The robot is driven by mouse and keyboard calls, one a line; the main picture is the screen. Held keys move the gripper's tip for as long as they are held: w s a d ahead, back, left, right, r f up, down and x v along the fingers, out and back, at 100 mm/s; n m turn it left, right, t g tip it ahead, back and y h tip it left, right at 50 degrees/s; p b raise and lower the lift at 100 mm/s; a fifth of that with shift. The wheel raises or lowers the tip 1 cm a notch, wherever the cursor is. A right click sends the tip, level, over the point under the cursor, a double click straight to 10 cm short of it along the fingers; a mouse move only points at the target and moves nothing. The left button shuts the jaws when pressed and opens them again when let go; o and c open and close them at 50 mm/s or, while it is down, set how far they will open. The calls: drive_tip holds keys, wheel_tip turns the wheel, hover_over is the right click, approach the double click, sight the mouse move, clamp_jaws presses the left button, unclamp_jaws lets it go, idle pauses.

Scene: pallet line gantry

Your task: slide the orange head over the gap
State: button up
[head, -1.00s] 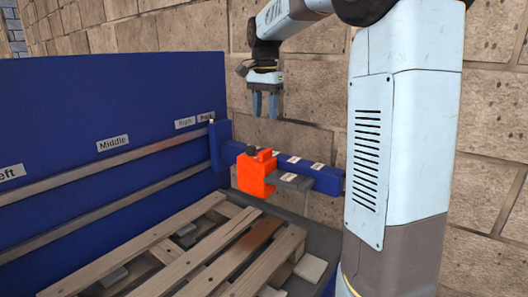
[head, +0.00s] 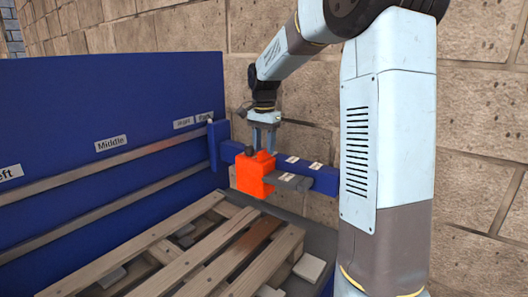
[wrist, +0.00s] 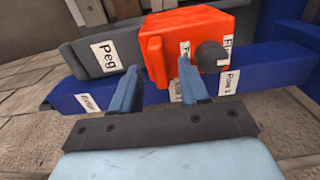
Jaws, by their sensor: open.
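The orange head (head: 253,181) sits on the blue cross beam (head: 322,180) at its left end, near the blue board. It has an upright orange tab and a dark round knob on top. My gripper (head: 263,150) points down just above it, fingers open. In the wrist view the gripper (wrist: 158,66) has one finger on each side of the orange tab (wrist: 153,62); I cannot tell whether they touch it. The black knob (wrist: 211,56) is right of the right finger. A grey bar marked "Peg" (wrist: 95,55) sticks out beside the orange head.
The blue board (head: 60,120) carries two rails and labels, including "Middle" (head: 111,143). Below lies a wooden pallet (head: 190,262) with gaps between its slats, one slat browner. Small grey blocks lie around it. A stone wall stands close behind the beam.

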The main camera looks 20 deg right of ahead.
sight(255, 169)
drive_tip(key=shift+f, duration=1.25)
clamp_jaws()
